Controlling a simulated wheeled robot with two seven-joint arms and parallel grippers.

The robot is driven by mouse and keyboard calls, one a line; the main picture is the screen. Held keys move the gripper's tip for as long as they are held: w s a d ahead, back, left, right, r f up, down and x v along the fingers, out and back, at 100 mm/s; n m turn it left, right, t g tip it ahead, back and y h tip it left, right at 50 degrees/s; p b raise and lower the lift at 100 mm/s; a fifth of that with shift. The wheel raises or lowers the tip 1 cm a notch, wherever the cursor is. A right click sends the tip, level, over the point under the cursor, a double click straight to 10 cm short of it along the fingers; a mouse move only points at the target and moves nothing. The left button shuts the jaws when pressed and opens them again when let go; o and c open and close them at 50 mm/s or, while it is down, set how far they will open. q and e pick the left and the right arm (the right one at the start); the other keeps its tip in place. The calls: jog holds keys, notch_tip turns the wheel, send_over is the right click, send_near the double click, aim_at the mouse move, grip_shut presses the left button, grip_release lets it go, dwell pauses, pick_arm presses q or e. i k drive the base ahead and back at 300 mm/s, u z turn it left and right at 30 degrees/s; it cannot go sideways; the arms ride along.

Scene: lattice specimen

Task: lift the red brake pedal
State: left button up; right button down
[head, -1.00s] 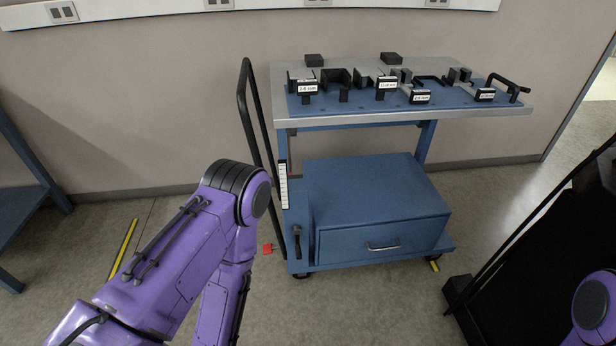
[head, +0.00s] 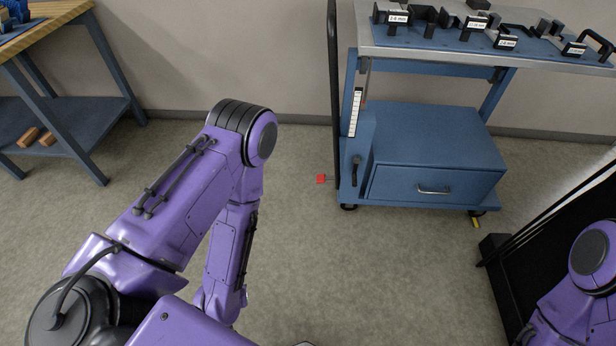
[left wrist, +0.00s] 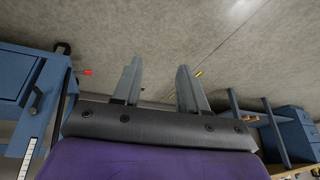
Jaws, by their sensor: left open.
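The red brake pedal (head: 321,179) is a small red pad on a thin rod, low at the left foot of the blue cart. It also shows in the left wrist view (left wrist: 87,72), small, left of my fingers and beside the cart. My left gripper (left wrist: 159,63) is open, with two grey fingers apart and nothing between them. The pedal is well away from the fingers. In the head view my left arm hangs down left of the cart, and I cannot make out its gripper. My right gripper is in neither view; only part of the right arm shows.
The blue cart (head: 437,147) has a black push handle (head: 333,80) above the pedal and labelled fixtures on its top. A wood-topped workbench (head: 45,31) stands at the far left. A black panel (head: 560,250) stands at right. The floor between is clear.

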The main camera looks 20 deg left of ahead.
aim_at(321, 178)
jog(key=i, duration=0.35)
jog(key=u, duration=0.7)
jog(key=k, duration=0.6)
jog(key=z, duration=0.7)
jog(key=i, duration=1.8)
jog(key=u, duration=0.75)
